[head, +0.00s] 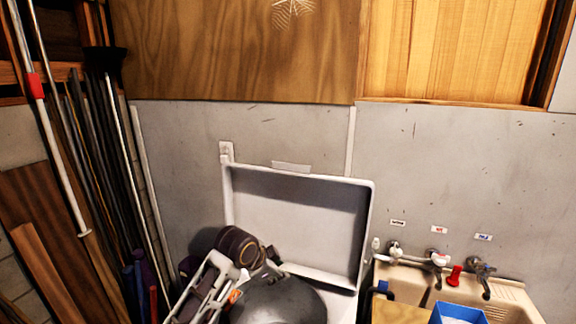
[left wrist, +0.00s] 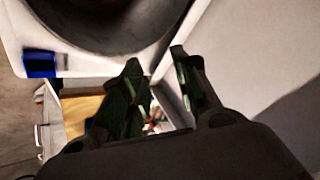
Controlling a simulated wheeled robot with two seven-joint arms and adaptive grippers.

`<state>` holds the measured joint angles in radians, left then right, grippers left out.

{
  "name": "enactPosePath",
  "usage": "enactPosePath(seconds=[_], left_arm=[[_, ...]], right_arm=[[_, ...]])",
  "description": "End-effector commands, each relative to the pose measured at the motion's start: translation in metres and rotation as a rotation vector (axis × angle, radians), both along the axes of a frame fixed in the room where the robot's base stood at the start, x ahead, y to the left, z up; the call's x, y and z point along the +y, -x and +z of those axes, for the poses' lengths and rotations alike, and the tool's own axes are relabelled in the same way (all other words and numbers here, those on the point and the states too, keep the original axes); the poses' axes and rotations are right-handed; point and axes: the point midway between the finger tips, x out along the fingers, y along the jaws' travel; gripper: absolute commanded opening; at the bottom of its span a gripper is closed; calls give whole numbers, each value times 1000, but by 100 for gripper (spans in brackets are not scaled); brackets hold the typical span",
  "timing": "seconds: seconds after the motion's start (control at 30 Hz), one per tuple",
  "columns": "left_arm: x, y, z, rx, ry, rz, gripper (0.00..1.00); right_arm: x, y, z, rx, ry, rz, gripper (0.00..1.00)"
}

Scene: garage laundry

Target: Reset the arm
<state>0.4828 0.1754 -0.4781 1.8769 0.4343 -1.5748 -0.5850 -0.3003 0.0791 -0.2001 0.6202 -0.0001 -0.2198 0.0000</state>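My left arm (head: 238,248) comes in low at the left of the head view, in front of the white appliance with its raised lid (head: 297,225). I cannot make out its fingertips there. In the left wrist view the two dark fingers of my left gripper (left wrist: 156,60) stand apart, with nothing seen between them. The pale inner face of the lid (left wrist: 245,50) is close beside the fingers. A large dark round object (left wrist: 105,20) is at the top of that view. It also shows at the bottom of the head view (head: 280,303). My right gripper is in neither view.
A sink (head: 515,300) with several taps stands at the right. A blue container (head: 458,315) and a wooden board (head: 398,312) are near it. Long-handled tools (head: 105,150) lean at the left. A grey wall and wooden panels close off the back.

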Motion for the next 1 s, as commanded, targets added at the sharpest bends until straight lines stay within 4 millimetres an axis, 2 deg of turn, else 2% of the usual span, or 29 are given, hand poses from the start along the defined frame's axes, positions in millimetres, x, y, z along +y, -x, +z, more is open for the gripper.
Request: enactPosePath(seconds=[0.4, 1.0], left_arm=[[28, 50, -54, 100, 75, 180, 30], [80, 131, -114, 231, 140, 470, 30]], right_arm=[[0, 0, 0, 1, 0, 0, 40], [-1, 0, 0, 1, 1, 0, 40]])
